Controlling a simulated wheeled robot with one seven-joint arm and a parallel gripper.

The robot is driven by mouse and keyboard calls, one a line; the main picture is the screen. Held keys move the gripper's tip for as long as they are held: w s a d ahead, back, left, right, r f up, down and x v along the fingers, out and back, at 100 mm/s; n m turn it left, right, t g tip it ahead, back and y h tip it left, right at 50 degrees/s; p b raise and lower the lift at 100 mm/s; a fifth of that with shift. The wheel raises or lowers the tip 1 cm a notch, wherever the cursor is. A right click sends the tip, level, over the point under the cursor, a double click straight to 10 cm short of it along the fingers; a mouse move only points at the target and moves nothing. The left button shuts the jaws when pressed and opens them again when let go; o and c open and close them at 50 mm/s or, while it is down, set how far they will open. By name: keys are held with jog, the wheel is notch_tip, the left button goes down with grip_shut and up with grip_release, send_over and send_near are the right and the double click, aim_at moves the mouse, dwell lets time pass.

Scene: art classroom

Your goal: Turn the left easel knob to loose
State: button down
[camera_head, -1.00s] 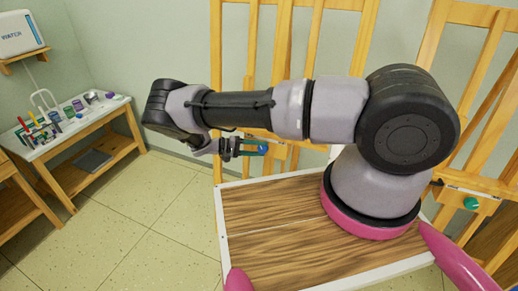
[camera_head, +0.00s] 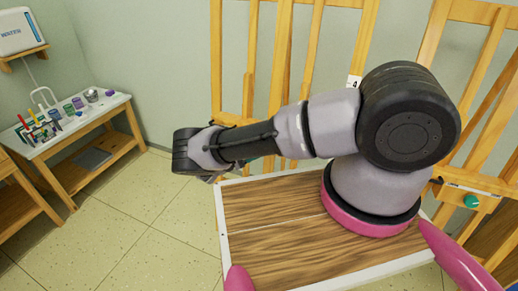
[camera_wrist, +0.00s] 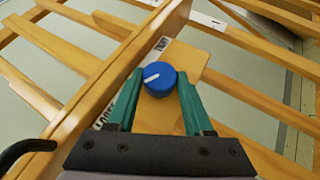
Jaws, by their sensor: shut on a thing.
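The left easel's blue round knob (camera_wrist: 159,79) sits on a wooden block in the wrist view. Its white pointer line points left and slightly down. A white label reading LOOSE (camera_wrist: 120,98) lies at the knob's lower left, partly covered by a teal finger. Another label (camera_wrist: 161,45) lies above the knob, its word hard to read. My gripper (camera_wrist: 160,88) has its teal fingers on either side of the knob and is shut on it.
The right easel has a green knob (camera_head: 471,202). A side table (camera_head: 75,126) with jars and art tools stands at the left. The floor (camera_head: 140,215) between the table and my base is clear. Easel bars surround the knob closely.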

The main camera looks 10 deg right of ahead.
dwell(0.4)
jog(key=shift+c, duration=1.5)
grip_release()
